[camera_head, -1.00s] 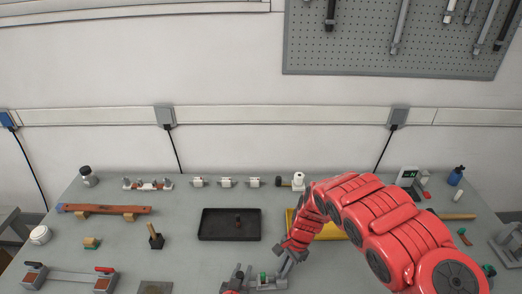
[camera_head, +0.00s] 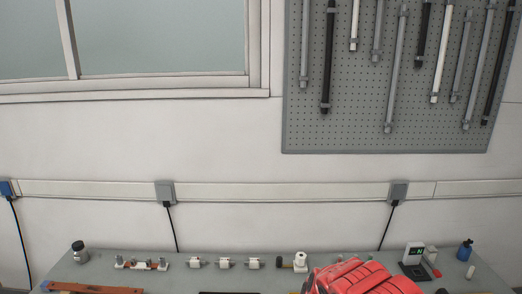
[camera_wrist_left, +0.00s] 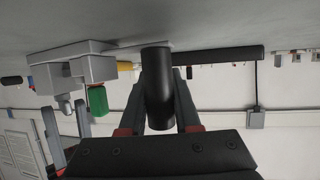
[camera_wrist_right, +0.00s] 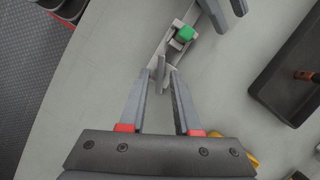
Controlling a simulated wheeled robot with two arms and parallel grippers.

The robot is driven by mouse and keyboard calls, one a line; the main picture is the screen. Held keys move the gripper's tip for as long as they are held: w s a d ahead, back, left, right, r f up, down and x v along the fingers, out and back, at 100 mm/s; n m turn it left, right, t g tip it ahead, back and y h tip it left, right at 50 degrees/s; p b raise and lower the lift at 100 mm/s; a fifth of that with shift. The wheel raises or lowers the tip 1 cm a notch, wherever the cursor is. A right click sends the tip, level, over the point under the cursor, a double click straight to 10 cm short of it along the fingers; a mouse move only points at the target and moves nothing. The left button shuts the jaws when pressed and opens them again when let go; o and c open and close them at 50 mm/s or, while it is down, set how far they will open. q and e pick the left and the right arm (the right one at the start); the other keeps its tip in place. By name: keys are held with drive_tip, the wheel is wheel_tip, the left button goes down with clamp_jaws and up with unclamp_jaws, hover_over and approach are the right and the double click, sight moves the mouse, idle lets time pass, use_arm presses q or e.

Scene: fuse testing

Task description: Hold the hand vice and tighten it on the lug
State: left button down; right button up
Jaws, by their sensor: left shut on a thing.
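My left gripper (camera_wrist_left: 168,100) is shut on a thick black cylinder (camera_wrist_left: 158,82), which looks like the handle of the hand vice. I cannot clearly tell the lug. The head view shows neither gripper.
A black tray (camera_wrist_right: 268,88) lies right of the right gripper. Small white holders (camera_head: 223,263), a jar (camera_head: 80,253), a meter (camera_head: 413,254) and a blue bottle (camera_head: 465,250) stand along the table's back. A pegboard (camera_head: 300,135) hangs above.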

use_arm(q)
drive_tip(key=c, duration=0.5)
unclamp_jaws()
drive_tip(key=shift+c, duration=0.2)
drive_tip(key=shift+s, duration=0.2)
drive_tip(key=shift+p+v, duration=0.85)
drive_tip(key=shift+v, duration=3.5)
use_arm(e)
drive_tip(key=shift+r, duration=0.85)
use_arm(q)
drive_tip(key=shift+w+a+r, duration=0.1)
drive_tip(key=shift+r, duration=0.15)
use_arm(e)
drive_tip(key=shift+r, duration=0.1)
